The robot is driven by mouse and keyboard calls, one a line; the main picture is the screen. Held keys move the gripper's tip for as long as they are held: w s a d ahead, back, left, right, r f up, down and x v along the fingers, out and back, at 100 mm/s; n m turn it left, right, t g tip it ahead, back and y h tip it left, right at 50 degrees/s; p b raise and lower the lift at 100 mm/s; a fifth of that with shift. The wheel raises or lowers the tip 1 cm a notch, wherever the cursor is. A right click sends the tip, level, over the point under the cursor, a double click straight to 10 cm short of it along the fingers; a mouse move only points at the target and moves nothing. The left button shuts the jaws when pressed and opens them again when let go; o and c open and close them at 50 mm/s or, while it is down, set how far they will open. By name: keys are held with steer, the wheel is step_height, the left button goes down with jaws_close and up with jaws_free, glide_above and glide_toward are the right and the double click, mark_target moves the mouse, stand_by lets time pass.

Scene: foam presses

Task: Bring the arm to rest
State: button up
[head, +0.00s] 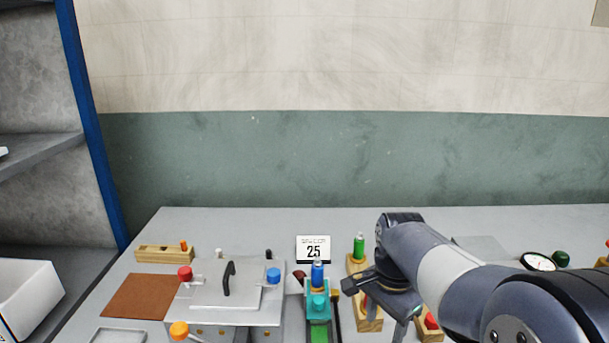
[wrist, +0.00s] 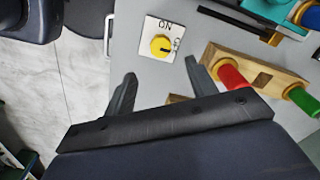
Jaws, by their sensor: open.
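My arm (head: 440,265) reaches in from the lower right in the head view and bends down over the front of the bench. My gripper shows in the wrist view (wrist: 162,85) with its two dark fingers spread wide and nothing between them. The fingertips point toward a white ON/OFF plate with a yellow knob (wrist: 161,46), apart from it in the picture. In the head view the arm and the picture's lower edge hide most of the gripper.
A wooden holder (wrist: 257,72) with red and green handles is close to the right finger. On the bench (head: 215,222) stand a metal press (head: 210,313), a card reading 25 (head: 313,247), a green bottle (head: 359,246) and a dial gauge (head: 538,262). The bench's back strip is clear.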

step_height(320, 180, down, 9)
steer(key=shift+f, duration=0.1)
steer(key=shift+w+f+n, duration=0.15)
steer(key=shift+n, duration=0.15)
steer(key=n+b, duration=0.1)
steer(key=n, duration=0.2)
steer(key=shift+n, duration=0.4)
steer(key=n, duration=0.4)
steer(key=shift+n+b, duration=0.3)
steer(key=shift+b, duration=0.05)
steer(key=n+b, duration=0.1)
steer(key=n, duration=0.3)
steer(key=shift+n, duration=0.3)
steer(key=n+b, duration=0.1)
steer(key=n, duration=0.3)
steer(key=shift+r+n, duration=0.3)
steer(key=shift+r, duration=0.7)
steer(key=shift+s, duration=0.2)
